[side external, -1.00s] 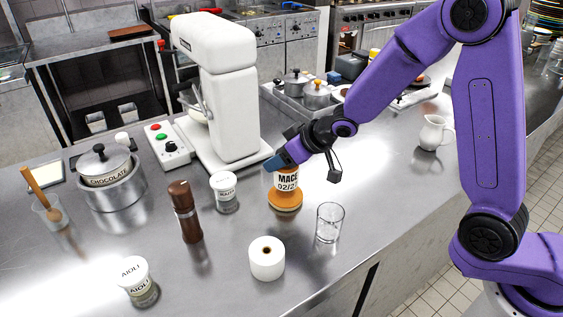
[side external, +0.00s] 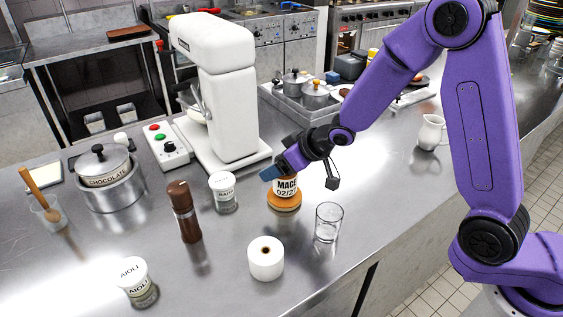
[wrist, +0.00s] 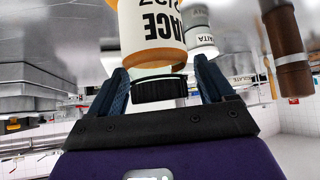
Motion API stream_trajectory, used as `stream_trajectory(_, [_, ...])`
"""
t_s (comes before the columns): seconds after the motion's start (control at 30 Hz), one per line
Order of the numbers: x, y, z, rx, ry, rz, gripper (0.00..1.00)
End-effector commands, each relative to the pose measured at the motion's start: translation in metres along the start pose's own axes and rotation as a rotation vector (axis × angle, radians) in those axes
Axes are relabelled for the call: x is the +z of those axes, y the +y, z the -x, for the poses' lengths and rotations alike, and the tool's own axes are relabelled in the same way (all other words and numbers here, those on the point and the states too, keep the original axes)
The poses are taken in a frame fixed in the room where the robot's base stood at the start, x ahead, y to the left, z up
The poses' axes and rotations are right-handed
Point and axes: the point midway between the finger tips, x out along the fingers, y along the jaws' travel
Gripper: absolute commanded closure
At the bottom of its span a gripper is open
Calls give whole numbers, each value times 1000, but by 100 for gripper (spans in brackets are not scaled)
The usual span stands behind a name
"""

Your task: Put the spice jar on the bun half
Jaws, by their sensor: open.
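The spice jar (side external: 286,187), with a white MACE label, stands upright on the bun half (side external: 283,205), a flat orange-brown round on the steel counter. My gripper (side external: 279,173) is just above and around the jar's top and hides part of it. In the wrist view, which looks upside down, the jar's black lid (wrist: 160,90) lies between the two blue fingers of my gripper (wrist: 161,75). A gap shows on each side of the lid. My gripper is open and holds nothing.
A clear glass (side external: 328,222) and a white roll (side external: 266,258) stand in front of the bun half. A white-lidded jar (side external: 223,191) and a brown pepper mill (side external: 185,212) are to its left. A white mixer (side external: 228,100) stands behind.

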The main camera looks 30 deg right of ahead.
Motion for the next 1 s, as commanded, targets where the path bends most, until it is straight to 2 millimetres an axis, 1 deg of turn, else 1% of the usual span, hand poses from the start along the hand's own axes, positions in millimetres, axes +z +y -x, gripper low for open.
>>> stream_trajectory(0.13, [-3, 0, 4, 0, 1, 2, 19])
stream_trajectory(0.23, [-3, 1, 11, 1, 2, 0, 19])
stream_trajectory(0.7, [-3, 0, 67, 1, 3, 2, 19])
stream_trajectory(1.0, [-3, 0, 95, 0, 4, 3, 19])
